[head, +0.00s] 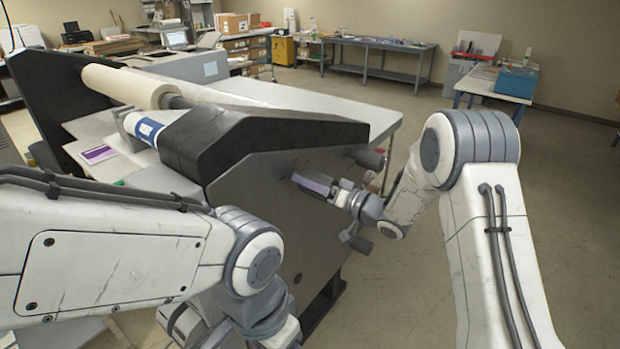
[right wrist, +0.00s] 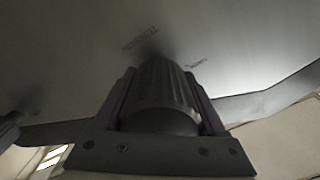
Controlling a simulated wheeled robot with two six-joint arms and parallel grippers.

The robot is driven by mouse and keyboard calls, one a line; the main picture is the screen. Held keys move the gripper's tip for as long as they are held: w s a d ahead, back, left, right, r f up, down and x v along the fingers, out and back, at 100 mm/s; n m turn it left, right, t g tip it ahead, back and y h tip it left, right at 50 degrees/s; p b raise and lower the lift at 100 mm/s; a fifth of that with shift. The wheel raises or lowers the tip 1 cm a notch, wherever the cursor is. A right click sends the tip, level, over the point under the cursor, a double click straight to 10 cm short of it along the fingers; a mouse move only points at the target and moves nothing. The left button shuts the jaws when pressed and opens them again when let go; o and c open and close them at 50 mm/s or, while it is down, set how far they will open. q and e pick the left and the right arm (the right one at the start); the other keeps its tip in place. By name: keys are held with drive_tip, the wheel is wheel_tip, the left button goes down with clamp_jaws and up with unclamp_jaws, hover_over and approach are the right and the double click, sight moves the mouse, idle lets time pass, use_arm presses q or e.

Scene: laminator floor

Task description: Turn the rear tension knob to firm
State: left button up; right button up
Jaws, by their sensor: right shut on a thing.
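The laminator (head: 290,190) stands in front of me with its grey side panel facing right. My right gripper (head: 308,184) is at this panel. In the right wrist view, my right gripper (right wrist: 160,100) is shut on a dark ribbed knob (right wrist: 160,88), with one finger on each side. The knob's base meets the panel (right wrist: 240,40), where small printed marks flank it; I cannot read them. The gripper hides the held knob in the head view. Another dark knob (head: 368,158) sticks out farther along the panel. My left arm's fingers are out of view.
A white film roll (head: 125,85) and a blue-labelled roll (head: 143,128) lie on the machine. A dark handle-like part (head: 355,240) is below my right gripper. Benches (head: 380,73) stand at the back wall. The floor to the right is clear.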

drive_tip(key=shift+m+p, duration=0.9)
drive_tip(key=shift+m, duration=1.1)
drive_tip(key=o, duration=1.3)
drive_tip(key=shift+b+v, duration=2.05)
drive_tip(key=shift+v, duration=3.25)
